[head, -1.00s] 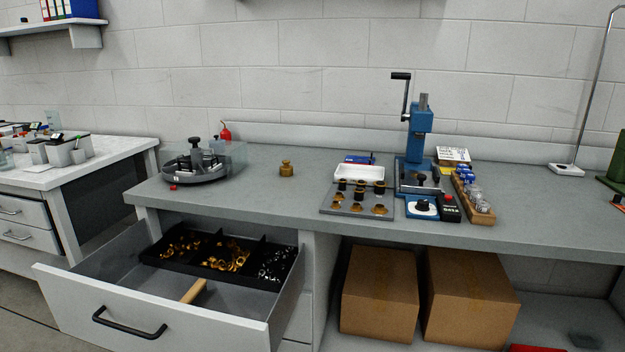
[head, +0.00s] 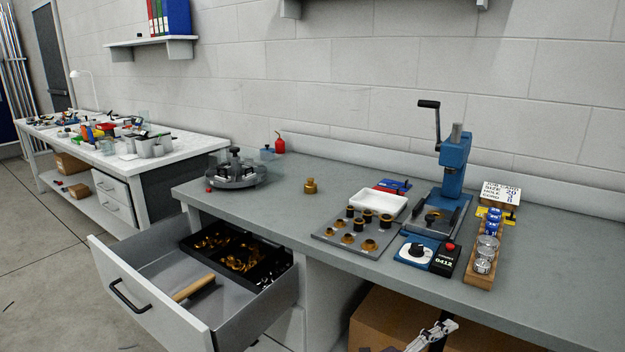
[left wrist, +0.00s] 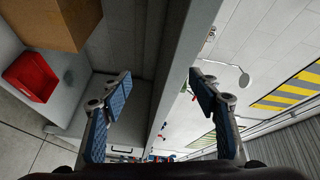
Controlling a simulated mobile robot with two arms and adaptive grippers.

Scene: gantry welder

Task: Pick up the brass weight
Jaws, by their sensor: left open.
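The brass weight (head: 311,186), a small squat cylinder with a knob on top, stands upright on the grey workbench (head: 275,212) in the head view. It stands apart from other objects, between the round grey fixture and the white tray. My left gripper (left wrist: 159,84) is open in the left wrist view, with nothing between its blue-padded fingers and the bench edge behind them. The weight cannot be made out in that view. A bit of gripper shows at the bottom edge of the head view, below the bench front and well away from the weight; which arm it belongs to is unclear.
An open drawer (head: 150,317) juts out below the weight. The round fixture (head: 236,174) and red oil can (head: 279,143) stand left. A white tray (head: 378,205), weight plate (head: 325,236) and blue press (head: 453,165) stand right. Bench around the weight is clear.

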